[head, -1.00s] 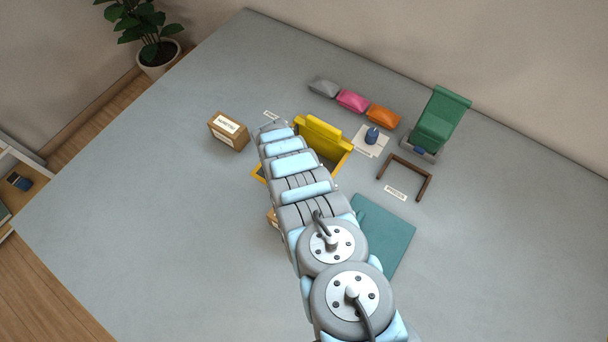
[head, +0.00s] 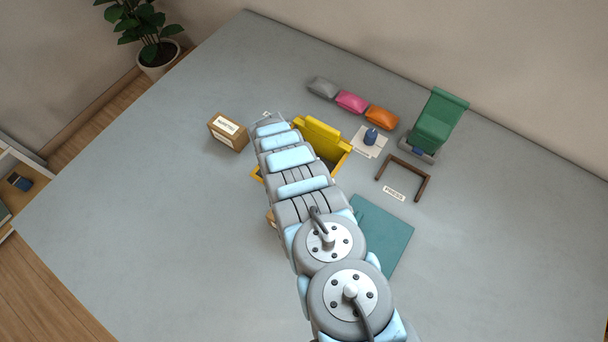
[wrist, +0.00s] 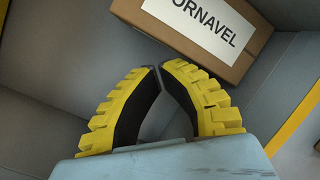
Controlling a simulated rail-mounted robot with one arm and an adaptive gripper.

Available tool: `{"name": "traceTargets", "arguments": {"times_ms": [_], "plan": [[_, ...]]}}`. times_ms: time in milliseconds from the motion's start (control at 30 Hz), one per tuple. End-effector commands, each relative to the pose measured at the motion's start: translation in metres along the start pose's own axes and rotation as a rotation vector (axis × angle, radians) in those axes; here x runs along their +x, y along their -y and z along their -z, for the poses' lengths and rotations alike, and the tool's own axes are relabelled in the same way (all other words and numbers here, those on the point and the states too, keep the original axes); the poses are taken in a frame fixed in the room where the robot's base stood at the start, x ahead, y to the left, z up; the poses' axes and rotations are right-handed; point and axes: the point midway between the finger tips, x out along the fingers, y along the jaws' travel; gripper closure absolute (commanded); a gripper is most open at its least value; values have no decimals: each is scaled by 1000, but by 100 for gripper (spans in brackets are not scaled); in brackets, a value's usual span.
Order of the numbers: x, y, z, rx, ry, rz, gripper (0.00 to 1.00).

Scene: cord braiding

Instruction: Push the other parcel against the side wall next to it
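A brown cardboard parcel (wrist: 207,38) with a white label ending in "ORNAVEL" lies at the top of the wrist view, on a grey surface that looks like the inside of the yellow box. My gripper (wrist: 160,68) is in front of it, its yellow-ribbed fingers together at the tips with nothing seen between them. The fingertips are close to the parcel's near edge; I cannot tell whether they touch. In the head view my arm hides the gripper and much of the yellow box (head: 343,158).
Another labelled parcel (head: 228,133) stands on the table left of the box. A brown corner (head: 271,219) shows beside my arm. Grey, pink and orange pouches (head: 351,102), a green chair-like holder (head: 435,125), a brown frame (head: 405,170) and a teal mat (head: 385,235) lie right.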

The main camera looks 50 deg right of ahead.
Motion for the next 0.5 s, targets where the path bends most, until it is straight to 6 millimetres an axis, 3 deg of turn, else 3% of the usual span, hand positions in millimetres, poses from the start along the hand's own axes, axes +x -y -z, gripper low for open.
{"name": "traceTargets", "arguments": {"times_ms": [500], "plan": [[-45, 9, -10, 1, 0, -1, 100]]}}
